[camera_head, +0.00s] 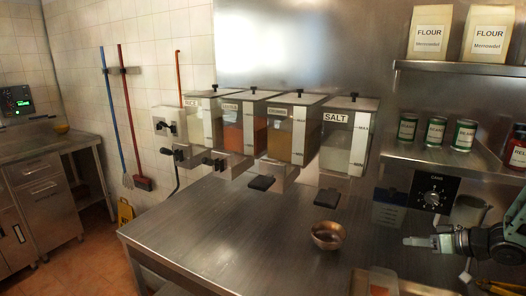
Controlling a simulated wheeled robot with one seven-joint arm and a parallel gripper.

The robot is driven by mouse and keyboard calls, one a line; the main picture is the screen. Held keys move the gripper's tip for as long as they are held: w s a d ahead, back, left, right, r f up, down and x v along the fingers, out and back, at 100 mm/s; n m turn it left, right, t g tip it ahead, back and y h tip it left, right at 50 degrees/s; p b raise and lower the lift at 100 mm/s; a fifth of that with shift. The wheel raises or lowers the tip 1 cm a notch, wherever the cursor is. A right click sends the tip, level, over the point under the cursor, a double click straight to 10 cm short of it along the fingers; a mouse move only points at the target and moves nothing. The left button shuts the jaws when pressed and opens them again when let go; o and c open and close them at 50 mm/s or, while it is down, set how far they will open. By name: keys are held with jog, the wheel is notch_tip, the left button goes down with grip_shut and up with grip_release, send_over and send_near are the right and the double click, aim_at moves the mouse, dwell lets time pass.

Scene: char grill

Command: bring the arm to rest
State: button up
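My arm enters from the right edge, with my gripper (410,241) reaching left over the right part of the steel counter (225,231). The pale fingers appear side-on and small, so I cannot tell whether they are open or shut. No object shows clearly in them. A small metal bowl (327,236) stands on the counter to the left of my gripper, apart from it.
Several clear dispensers, one a salt dispenser (340,146), hang on the wall above the counter. A dial unit (431,191) sits behind my gripper. Cans (435,133) and flour bags (429,32) stand on shelves. The counter's left-middle is clear.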

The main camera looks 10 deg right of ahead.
jog(key=w+a+r+n+g+h, duration=0.15)
jog(key=w+a+r, duration=0.3)
jog(key=a, duration=0.45)
jog(key=s+a+r+g+h+b, duration=0.15)
jog(key=s+a, duration=0.25)
jog(key=a, duration=0.4)
jog(key=s+a+r+g+h, duration=0.1)
jog(key=s+a+r+h, duration=0.2)
jog(key=a, duration=0.6)
jog(key=s+a+r+n+g, duration=0.1)
jog(key=s+a, duration=0.4)
jog(key=s, duration=0.9)
jog(key=s+a+r+n+g, duration=0.2)
jog(key=s+a+g, duration=0.3)
jog(key=s, duration=0.8)
jog(key=shift+s+n+h+b, duration=0.3)
jog(key=shift+s+n+b, duration=0.05)
jog(key=shift+s+b, duration=0.1)
